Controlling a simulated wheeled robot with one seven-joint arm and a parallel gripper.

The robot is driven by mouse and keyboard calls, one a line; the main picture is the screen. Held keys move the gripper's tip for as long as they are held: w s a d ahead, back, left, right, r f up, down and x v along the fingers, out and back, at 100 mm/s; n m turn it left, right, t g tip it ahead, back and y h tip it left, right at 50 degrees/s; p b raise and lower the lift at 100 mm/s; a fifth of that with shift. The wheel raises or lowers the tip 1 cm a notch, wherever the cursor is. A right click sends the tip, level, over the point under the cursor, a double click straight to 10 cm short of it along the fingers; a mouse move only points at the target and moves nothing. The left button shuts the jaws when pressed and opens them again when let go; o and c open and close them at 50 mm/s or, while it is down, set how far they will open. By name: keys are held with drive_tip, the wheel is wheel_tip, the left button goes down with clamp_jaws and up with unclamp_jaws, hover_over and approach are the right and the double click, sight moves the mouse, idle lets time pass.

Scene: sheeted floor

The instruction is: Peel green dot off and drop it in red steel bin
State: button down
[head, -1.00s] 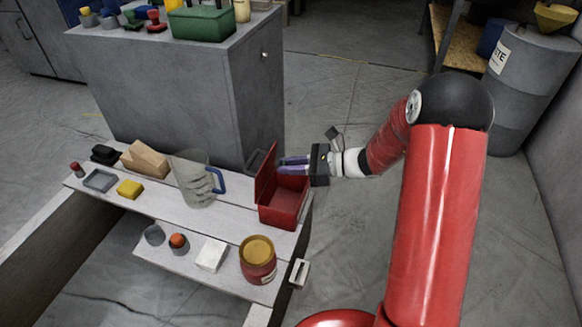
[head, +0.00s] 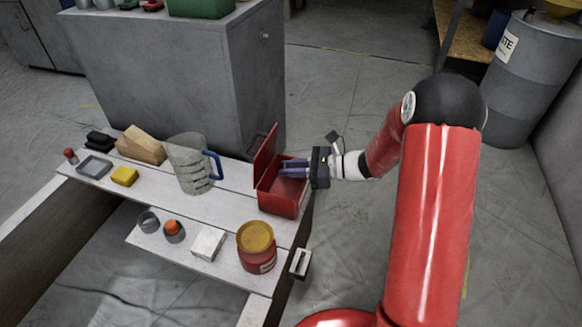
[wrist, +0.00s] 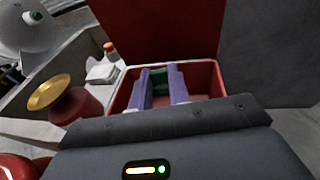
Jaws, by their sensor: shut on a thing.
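The red steel bin (head: 279,203) stands at the right end of the pale plank bench, its lid (head: 265,153) raised on the left side. It also shows in the wrist view (wrist: 205,74), straight ahead of my fingers. My gripper (head: 283,168) reaches in from the right, its purple fingers over the bin's open top. In the wrist view my gripper (wrist: 160,75) is shut on a small green piece, the green dot (wrist: 159,82), held between the fingers above the bin's opening. The dot is hidden in the head view.
A clear jug (head: 187,165) with a blue handle stands left of the bin. A red jar (head: 257,256) with a yellow lid and a white block (head: 209,243) sit on the lower plank. A grey cabinet (head: 180,90) stands behind. Open floor lies to the right.

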drive_tip(key=c, duration=1.2)
unclamp_jaws()
drive_tip(key=shift+c, duration=0.2)
